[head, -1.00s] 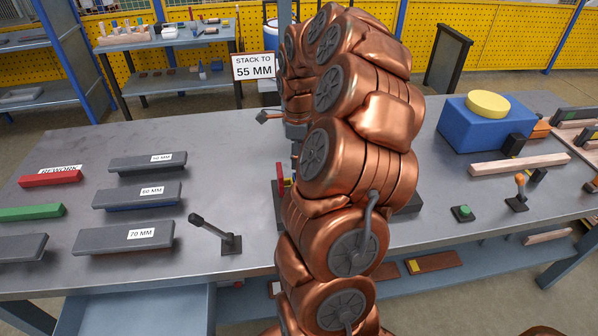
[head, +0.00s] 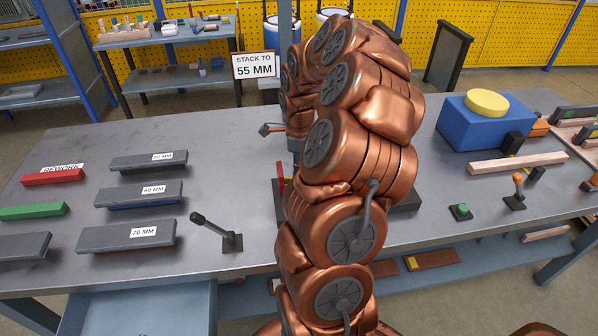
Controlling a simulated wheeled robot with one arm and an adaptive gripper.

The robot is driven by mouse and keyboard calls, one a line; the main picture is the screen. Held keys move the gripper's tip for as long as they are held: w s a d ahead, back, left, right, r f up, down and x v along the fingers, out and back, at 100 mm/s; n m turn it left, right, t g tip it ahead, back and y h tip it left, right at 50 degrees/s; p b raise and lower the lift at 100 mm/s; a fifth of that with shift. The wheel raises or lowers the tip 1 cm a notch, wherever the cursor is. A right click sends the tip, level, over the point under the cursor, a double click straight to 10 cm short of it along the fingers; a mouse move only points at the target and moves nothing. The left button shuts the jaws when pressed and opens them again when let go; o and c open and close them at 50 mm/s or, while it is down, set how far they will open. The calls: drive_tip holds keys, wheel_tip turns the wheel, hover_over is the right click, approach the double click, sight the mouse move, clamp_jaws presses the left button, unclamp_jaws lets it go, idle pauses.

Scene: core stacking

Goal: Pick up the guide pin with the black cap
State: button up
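A dark tilted rod with a black end (head: 215,226) stands on a small black base on the table, left of my arm. I cannot tell whether it is a guide pin or a lever. No other pin with a black cap shows clearly. My gripper (head: 272,129) is mostly hidden behind my copper arm; only a small grey and orange part shows at the arm's left, above the table. Whether it is open, and what lies between its fingers, is hidden.
Grey bars labelled 50 MM (head: 135,163), 60 MM (head: 125,195) and 70 MM (head: 115,239) lie at left, with red (head: 55,177) and green (head: 35,211) bars. A red upright piece (head: 281,172) stands beside my arm. A blue block (head: 470,125) is at right.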

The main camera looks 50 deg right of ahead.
clamp_jaws()
